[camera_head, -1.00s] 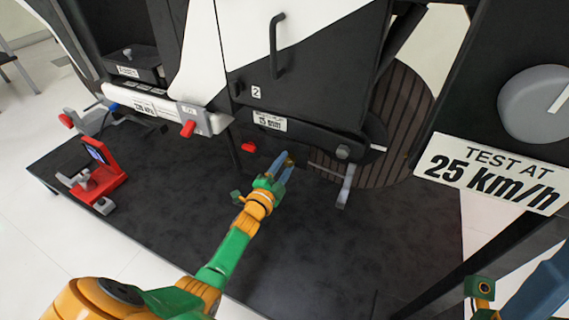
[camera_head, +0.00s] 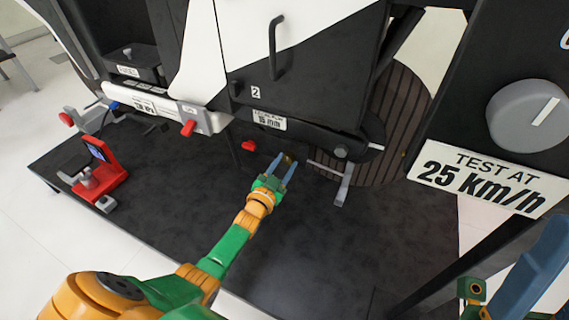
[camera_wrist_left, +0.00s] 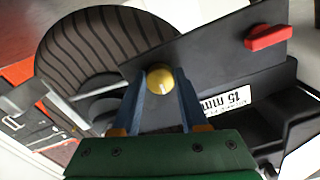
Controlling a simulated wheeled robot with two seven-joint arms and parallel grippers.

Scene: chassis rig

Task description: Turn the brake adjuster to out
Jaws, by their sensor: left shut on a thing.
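A round brass knob with a pale mark, which I take for the brake adjuster (camera_wrist_left: 160,80), is on the black bar under the dark panel. It sits between the two blue fingertips of my left gripper (camera_wrist_left: 162,92) in the left wrist view. The mark points roughly toward the bottom of that view. In the head view the left gripper (camera_head: 281,165) reaches up to the bar and mostly hides the knob. The left gripper is shut on the knob. My right gripper (camera_head: 532,270) is partly visible at the lower right; its jaw opening is unclear.
A ribbed wheel (camera_head: 400,125) and a grey lever (camera_head: 343,183) stand to the right. A red device (camera_head: 100,175) sits left on the black platform (camera_head: 300,250). The "TEST AT 25 km/h" sign (camera_head: 478,178) is at right.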

